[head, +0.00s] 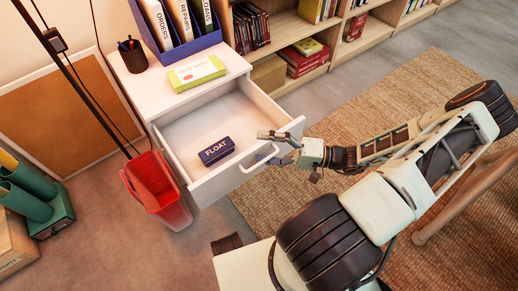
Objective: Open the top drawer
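The top drawer (222,181) of the white cabinet is pulled well out, and its inside shows. A dark blue box marked FLOAT (216,151) lies on the drawer floor. The pale curved handle (259,160) is on the drawer's front face. My gripper (270,147) is at the right end of the handle, with its two fingers spread apart. One finger shows over the drawer front's upper edge and the other lies beside the handle. I cannot tell whether either finger touches it.
On the cabinet top (163,92) are a blue file holder (177,50), a pen cup (133,58) and a green-and-white box (196,72). A red bin (157,190) stands left of the drawer. A bookshelf (290,28) is behind. A woven rug (390,95) lies right.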

